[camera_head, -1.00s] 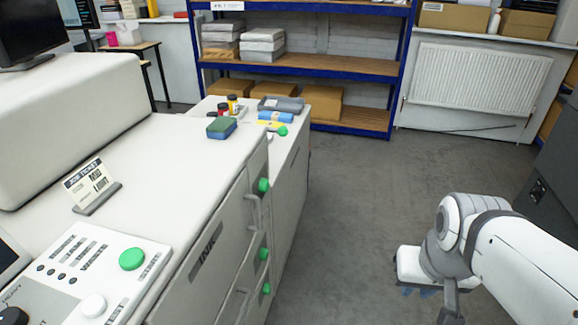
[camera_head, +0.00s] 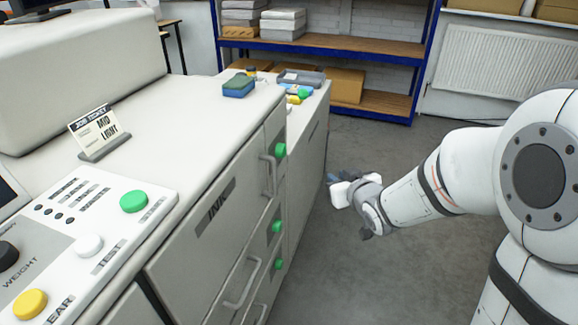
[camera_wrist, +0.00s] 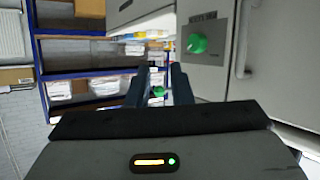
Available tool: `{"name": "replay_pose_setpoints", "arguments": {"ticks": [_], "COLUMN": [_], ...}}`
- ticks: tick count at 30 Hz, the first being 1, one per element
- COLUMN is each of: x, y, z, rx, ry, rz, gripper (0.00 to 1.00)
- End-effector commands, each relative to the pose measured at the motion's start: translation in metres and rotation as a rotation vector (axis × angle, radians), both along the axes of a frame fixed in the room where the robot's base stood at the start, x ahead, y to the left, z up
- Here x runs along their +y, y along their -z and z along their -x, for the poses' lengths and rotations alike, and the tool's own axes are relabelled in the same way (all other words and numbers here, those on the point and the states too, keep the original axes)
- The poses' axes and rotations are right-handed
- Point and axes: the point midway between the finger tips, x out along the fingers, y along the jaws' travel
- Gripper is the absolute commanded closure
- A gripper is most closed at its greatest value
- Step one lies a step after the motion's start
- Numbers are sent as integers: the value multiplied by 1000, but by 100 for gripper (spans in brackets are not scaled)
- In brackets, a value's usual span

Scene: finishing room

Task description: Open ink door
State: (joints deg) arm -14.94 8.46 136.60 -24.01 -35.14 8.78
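The ink door (camera_head: 230,225) is a pale grey front panel of the machine, marked INK, and looks closed. A grey bar handle (camera_head: 268,176) stands near its upper right edge, below a green knob (camera_head: 280,150). In the wrist view, a green knob (camera_wrist: 198,44) and a bar handle (camera_wrist: 243,45) show at the upper right. My gripper (camera_head: 335,182) is right of the machine front, apart from the handle.
Lower panels carry another bar handle (camera_head: 243,282) and more green knobs (camera_head: 276,227). A low cabinet (camera_head: 307,130) with small items adjoins the machine. A sponge (camera_head: 238,87) and job ticket (camera_head: 100,132) sit on top. Blue shelving (camera_head: 345,52) stands behind; grey floor (camera_head: 385,260) is clear.

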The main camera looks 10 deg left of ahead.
Motion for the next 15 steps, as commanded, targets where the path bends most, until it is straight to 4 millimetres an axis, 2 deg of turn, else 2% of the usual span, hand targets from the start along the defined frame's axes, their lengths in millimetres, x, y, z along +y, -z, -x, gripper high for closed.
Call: {"name": "replay_pose_setpoints", "arguments": {"ticks": [1,3,6,9,15], "x": [24,52,82,101,119], "y": [21,29,38,42,42], "z": [-1,0,7,14,17], "rx": [-38,-98,-159,-197,-227], "ry": [-68,-153,-252,-319,-371], "rz": [-43,-110,-199,-266,-320], "gripper": [80,80,80,80,80]}}
